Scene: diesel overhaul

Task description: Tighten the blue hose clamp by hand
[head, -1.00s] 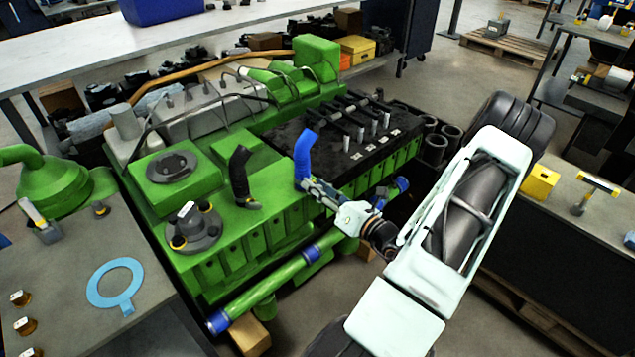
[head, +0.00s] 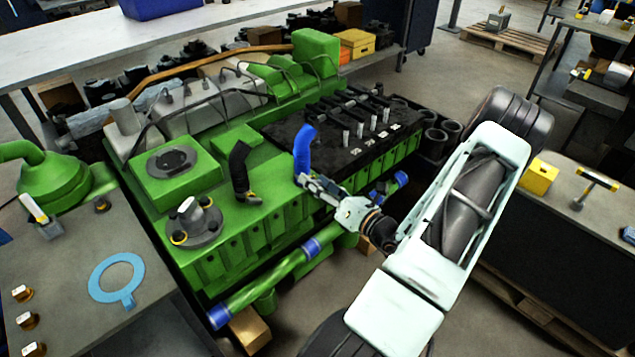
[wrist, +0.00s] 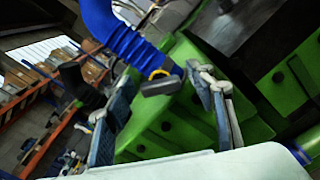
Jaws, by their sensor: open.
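The blue hose (head: 304,150) stands up from the green engine (head: 262,205) and bends near its top. It also shows in the wrist view (wrist: 122,42). The hose clamp (wrist: 160,84) is at the lower end of the blue hose, with a yellow band and a dark tab facing me. In the head view the clamp is too small and covered to make out. My gripper (head: 308,183) is at the foot of the blue hose. In the wrist view its fingers (wrist: 162,118) are apart, with the clamp tab showing between them and beyond their tips. Nothing is held.
A black hose (head: 239,168) stands on the engine left of the blue one. A green pipe (head: 270,288) with blue ends runs along the engine's near side. Grey benches stand left (head: 65,275) and right (head: 580,225). Open floor lies around my arm.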

